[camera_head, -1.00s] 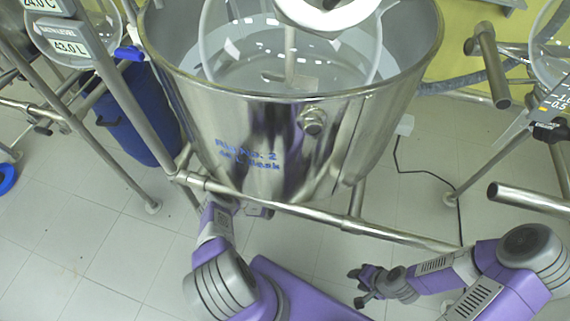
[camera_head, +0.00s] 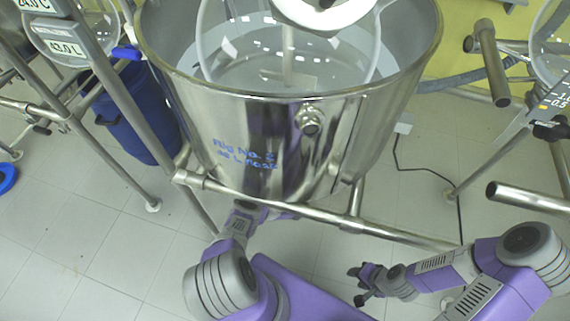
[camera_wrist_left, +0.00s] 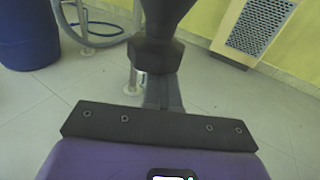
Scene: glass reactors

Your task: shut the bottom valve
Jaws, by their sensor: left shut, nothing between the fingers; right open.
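The bottom valve cannot be made out in the head view; the underside of the steel vessel (camera_head: 235,125) is hidden. My left arm reaches up under the vessel's front, and its gripper is largely out of sight there behind the frame bar. In the left wrist view my left gripper (camera_wrist_left: 162,92) is shut and empty, with its parts together at the middle. Dark shapes rise beyond it to the top edge; I cannot tell whether they are valve parts or fingers.
A steel frame bar (camera_head: 395,235) runs below the vessel. A blue bin (camera_head: 140,115) stands at the left, and a black cable (camera_head: 425,170) lies at the right. A wall grille (camera_wrist_left: 262,25) shows in the left wrist view. The front left floor is clear.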

